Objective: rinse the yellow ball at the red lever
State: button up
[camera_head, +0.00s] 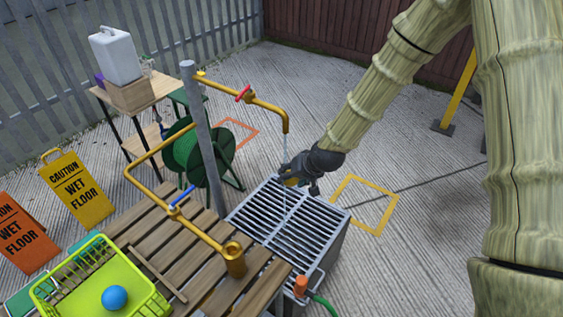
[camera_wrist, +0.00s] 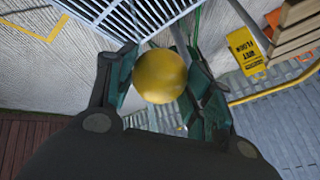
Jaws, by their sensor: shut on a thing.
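In the wrist view my gripper (camera_wrist: 162,85) is shut on the yellow ball (camera_wrist: 160,76), held between its fingers. In the head view my gripper (camera_head: 295,178) is above the slatted metal grate (camera_head: 318,222), below the brass spout (camera_head: 286,125); the ball (camera_head: 291,182) is mostly hidden by the fingers. The red lever (camera_head: 243,94) sits on the upper brass pipe, left of the spout, and slants across it.
A blue lever (camera_head: 182,196) is on a lower pipe above the wooden bench (camera_head: 165,235). A lime basket (camera_head: 140,292) with a blue ball (camera_head: 115,298) stands front left. A grey post (camera_head: 205,140) and green hose reel (camera_head: 190,155) are left of the grate. Wet-floor signs (camera_head: 78,190) stand further left.

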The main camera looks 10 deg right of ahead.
aim_at(292, 184)
dwell(0.3)
jog(key=shift+s+d+r+p, duration=0.2)
jog(key=shift+s+r+p, duration=0.45)
jog(key=shift+s+r, duration=0.2)
jog(key=shift+s+d+r+p, duration=0.15)
jog(key=shift+s+r+p, duration=0.4)
jog(key=shift+s, duration=0.25)
jog(key=shift+s+d+r+p, duration=0.15)
jog(key=shift+s+r+p, duration=0.25)
jog(key=shift+s+r, duration=0.35)
jog(key=shift+f, duration=0.15)
jog(key=shift+s, duration=0.1)
